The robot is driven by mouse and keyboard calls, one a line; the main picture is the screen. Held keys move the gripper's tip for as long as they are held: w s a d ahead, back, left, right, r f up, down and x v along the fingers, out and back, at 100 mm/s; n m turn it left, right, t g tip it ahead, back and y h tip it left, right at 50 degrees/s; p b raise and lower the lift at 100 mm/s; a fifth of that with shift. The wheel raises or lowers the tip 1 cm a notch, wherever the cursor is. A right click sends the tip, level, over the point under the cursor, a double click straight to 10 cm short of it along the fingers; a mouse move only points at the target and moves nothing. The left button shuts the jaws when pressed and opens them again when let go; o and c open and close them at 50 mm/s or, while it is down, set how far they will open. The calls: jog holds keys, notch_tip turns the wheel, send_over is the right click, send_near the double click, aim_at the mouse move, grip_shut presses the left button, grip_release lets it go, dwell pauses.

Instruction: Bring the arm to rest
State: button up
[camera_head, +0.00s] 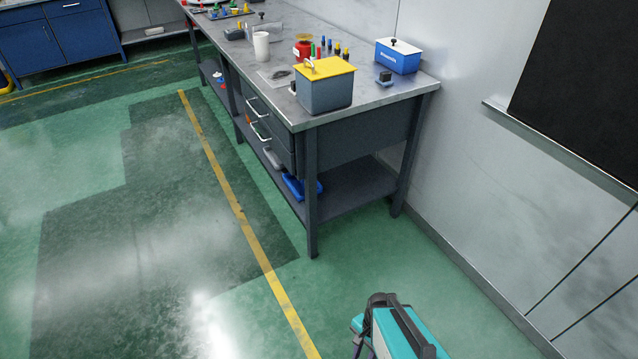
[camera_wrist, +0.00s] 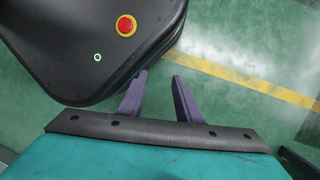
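My gripper (camera_wrist: 160,76) shows in the wrist view with its two purple fingers apart and nothing between them. Green floor is visible through the gap. The teal and black end of my arm (camera_head: 398,335) is at the bottom of the head view, low over the floor and away from the workbench. In the wrist view, the dark rounded body with a red button, which looks like my base, is close beyond the fingers at the upper left.
A grey workbench (camera_head: 365,99) stands ahead along the right wall, carrying a grey box with a yellow lid (camera_head: 326,90), a blue box (camera_head: 397,58), a white cup (camera_head: 261,46) and small parts. Green floor (camera_head: 150,250) at left is clear, crossed by a yellow line (camera_head: 238,210).

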jog(key=shift+s+d+r+n+g+h, duration=0.3)
jog(key=shift+s+d+n, duration=0.4)
jog(key=shift+n, duration=1.05)
jog(key=shift+s+d+r+n+g+h, duration=0.15)
jog(key=shift+s+d+n+g, duration=0.5)
jog(key=shift+n, duration=1.05)
jog(key=shift+s+d+r+n+g+h, duration=0.15)
jog(key=shift+s+d+n+h, duration=0.15)
jog(key=shift+s+n, duration=1.1)
jog(key=shift+w+n, duration=0.35)
jog(key=shift+w, duration=0.1)
